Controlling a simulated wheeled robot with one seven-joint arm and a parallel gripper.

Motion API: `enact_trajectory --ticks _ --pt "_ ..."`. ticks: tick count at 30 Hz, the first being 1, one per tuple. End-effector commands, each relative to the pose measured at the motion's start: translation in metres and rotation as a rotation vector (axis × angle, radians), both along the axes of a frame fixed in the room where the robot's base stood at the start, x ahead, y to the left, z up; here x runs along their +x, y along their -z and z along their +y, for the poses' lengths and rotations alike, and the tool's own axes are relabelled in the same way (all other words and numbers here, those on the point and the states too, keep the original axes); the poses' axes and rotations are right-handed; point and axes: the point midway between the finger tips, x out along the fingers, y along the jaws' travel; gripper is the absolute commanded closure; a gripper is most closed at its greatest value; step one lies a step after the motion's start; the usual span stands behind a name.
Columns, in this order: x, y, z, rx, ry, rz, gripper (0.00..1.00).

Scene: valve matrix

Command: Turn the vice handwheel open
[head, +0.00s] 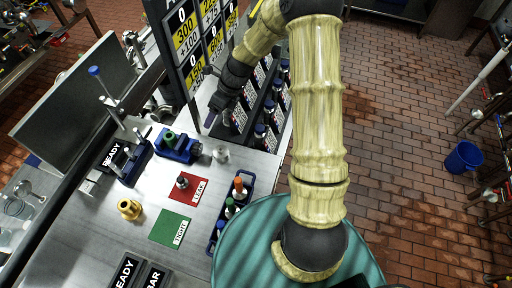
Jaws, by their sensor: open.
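A blue vice (176,146) stands on the grey bench, left of centre. A green-topped part (169,138) sits at its jaws; whether it is clamped is too small to tell. The vice's handwheel (195,150) seems to be the small round end on its right side. My gripper (217,113) hangs above and to the right of the vice, in front of the number board. It is open, with nothing seen between its fingers, and apart from the handwheel. A small silver-white fitting (221,154) stands just right of the vice.
A red card (188,196) with a dark valve, a green card (170,229) and a brass fitting (129,208) lie nearer. A dark blue tray (212,242) holds bottle-like parts. A black rack (262,112) and number board (187,52) stand behind. A press (118,120) stands left.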

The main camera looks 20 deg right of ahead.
Motion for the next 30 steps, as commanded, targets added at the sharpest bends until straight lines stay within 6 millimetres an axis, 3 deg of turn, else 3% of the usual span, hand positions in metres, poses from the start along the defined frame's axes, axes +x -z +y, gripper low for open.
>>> enact_trajectory --ticks 30 --pt "-0.081 -0.021 -0.038 -0.326 -1.023 -0.427 0.32"
